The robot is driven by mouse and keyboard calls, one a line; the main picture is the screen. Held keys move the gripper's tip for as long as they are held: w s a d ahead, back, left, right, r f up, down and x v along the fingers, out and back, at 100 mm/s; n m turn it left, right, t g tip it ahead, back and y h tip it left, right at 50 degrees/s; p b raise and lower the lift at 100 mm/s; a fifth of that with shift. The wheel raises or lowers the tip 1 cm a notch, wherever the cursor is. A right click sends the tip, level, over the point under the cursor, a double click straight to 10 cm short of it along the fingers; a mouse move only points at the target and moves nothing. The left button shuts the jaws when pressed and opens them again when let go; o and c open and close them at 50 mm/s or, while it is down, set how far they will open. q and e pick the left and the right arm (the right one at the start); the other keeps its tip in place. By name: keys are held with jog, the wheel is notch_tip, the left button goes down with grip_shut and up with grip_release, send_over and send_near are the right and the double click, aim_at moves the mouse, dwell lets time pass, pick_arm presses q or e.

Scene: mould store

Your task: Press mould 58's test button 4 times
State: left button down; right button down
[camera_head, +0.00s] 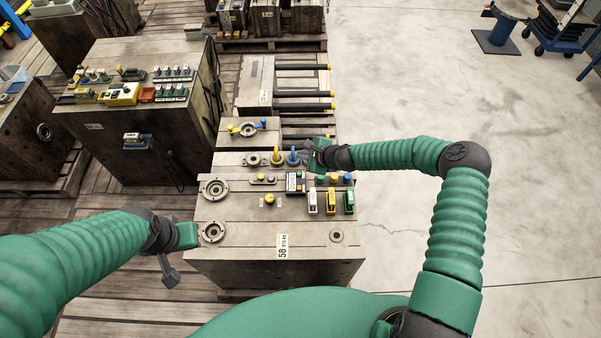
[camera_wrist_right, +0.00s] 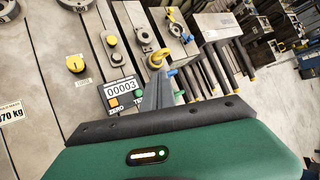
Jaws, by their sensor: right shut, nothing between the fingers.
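Mould 58 (camera_head: 258,240) is the large grey block in front of me, with a "58" and 970 kg label. On its top sits a dark counter box (camera_head: 295,191). In the right wrist view the counter (camera_wrist_right: 120,88) reads 00003. An orange button (camera_wrist_right: 113,102) is beside the word ZERO and a green button (camera_wrist_right: 139,93) is by the partly hidden TEST label. My right gripper (camera_wrist_right: 159,73) is shut and empty, its fingers just right of the green button in that view; contact cannot be told. My left gripper (camera_head: 170,276) hangs left of the mould, its jaws unclear.
Near the counter are a yellow knob (camera_head: 269,199), white, yellow and green levers (camera_head: 331,201), and yellow and blue posts (camera_head: 277,157). Another mould with controls (camera_head: 130,120) stands at the left. Open concrete floor (camera_head: 420,80) lies to the right.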

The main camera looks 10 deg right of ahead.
jog(key=f, duration=0.1)
jog(key=b, duration=0.6)
send_over(300, 175)
notch_tip(300, 175, down, 7)
jog(key=shift+r, duration=0.1)
jog(key=shift+d+f, duration=0.2)
jog(key=shift+f, duration=0.15)
jog(key=shift+d, duration=0.2)
jog(key=shift+a, duration=0.15)
jog(key=shift+a, duration=0.2)
jog(key=shift+d, duration=0.2)
jog(key=shift+a, duration=0.1)
